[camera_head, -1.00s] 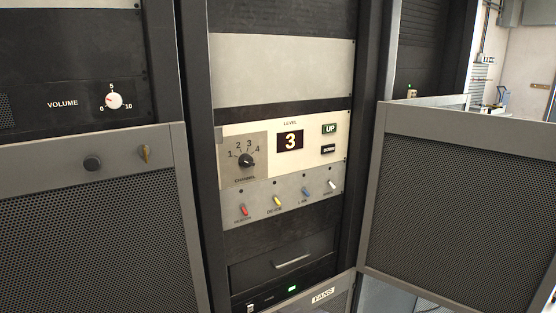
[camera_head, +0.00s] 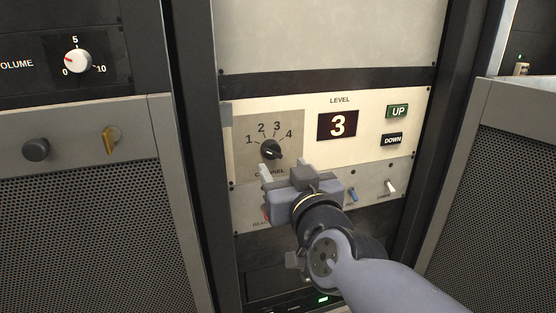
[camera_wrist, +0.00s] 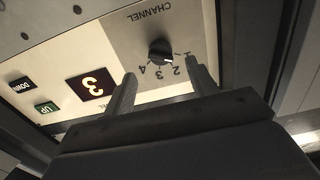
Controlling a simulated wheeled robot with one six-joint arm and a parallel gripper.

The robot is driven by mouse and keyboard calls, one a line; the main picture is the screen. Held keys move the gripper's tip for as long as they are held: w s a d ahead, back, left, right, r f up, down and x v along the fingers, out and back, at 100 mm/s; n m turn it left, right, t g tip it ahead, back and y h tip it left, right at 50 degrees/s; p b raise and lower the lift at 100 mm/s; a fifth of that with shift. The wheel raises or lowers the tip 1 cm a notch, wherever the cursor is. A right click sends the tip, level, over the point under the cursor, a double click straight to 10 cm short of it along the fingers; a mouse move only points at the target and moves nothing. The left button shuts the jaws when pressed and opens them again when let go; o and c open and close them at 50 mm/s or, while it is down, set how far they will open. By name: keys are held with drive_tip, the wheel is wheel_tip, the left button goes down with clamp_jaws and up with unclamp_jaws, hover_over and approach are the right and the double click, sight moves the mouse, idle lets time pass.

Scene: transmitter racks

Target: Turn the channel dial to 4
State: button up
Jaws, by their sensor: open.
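The channel dial (camera_head: 271,149) is a round black knob on a grey plate, with numbers 1 to 4 arced above it. In the wrist view the dial (camera_wrist: 160,52) appears upside down. Its white mark seems to lie toward the 1 side, but the exact setting is hard to read. My gripper (camera_head: 287,171) is in front of the panel, just below and right of the dial in the head view. In the wrist view its two fingers (camera_wrist: 159,72) are apart with nothing between them, and the dial lies beyond their tips. It hides part of the CHANNEL label.
Right of the dial are a level display (camera_head: 337,125) showing 3, an UP button (camera_head: 397,111) and a DOWN button (camera_head: 391,140). Coloured toggles sit below, partly hidden by my arm; a white one (camera_head: 391,187) shows. Mesh doors (camera_head: 80,230) stand open on both sides.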

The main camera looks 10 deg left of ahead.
sight(274, 155)
drive_tip(key=shift+b+x, duration=0.3)
drive_tip(key=shift+x, duration=2.75)
drive_tip(key=c, duration=1)
drive_tip(key=shift+o, duration=0.2)
